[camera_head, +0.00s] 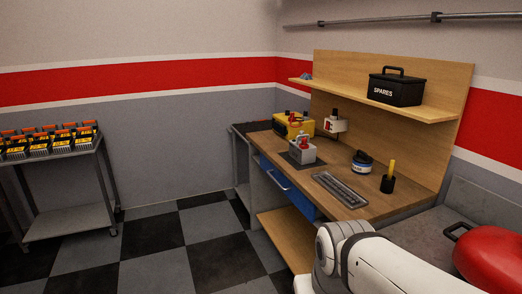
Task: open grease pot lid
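A small round pot with a dark lid and a blue and white band (362,162), which looks like the grease pot, stands upright on the wooden workbench (345,204) near the back panel. Its lid appears to be on, but the pot is too small to see the lid's edge clearly. My white arm shows at the bottom right, in front of the bench. My gripper is out of the picture.
A black cup with a yellow tool (388,180) stands right of the pot. A grey tray (339,190) lies in front. A grey and red device (302,150) and yellow case (292,125) stand left. A SPARES box (395,88) sits on the shelf above.

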